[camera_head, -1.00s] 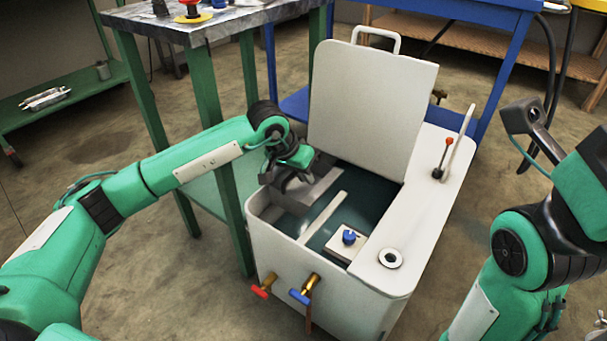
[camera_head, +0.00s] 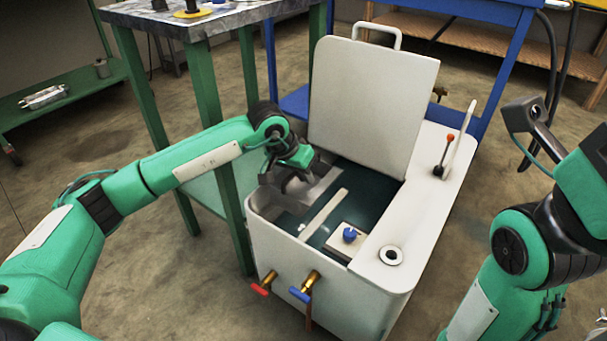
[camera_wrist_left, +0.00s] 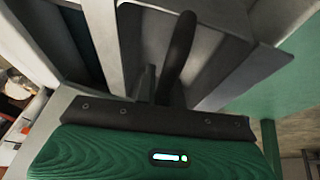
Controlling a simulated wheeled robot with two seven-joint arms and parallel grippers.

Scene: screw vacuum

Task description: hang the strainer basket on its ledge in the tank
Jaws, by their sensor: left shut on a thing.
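The open white tank (camera_head: 275,240) stands in the middle of the head view, with dark liquid inside. My left gripper (camera_head: 287,182) reaches into its left back part and is shut on the grey strainer basket (camera_head: 318,187). The basket looks tilted at the tank's left side. I cannot tell whether it touches a ledge. In the left wrist view the basket's grey wall (camera_wrist_left: 225,65) lies beyond a dark finger (camera_wrist_left: 178,60). The gripper hides part of the basket.
The raised lid (camera_head: 372,100) stands behind the opening. A pale crossbar (camera_head: 324,212) spans the tank, with a blue knob (camera_head: 349,235) to its right. A red-tipped lever (camera_head: 446,150) stands on the right deck. A green-legged table (camera_head: 205,95) stands close on the left.

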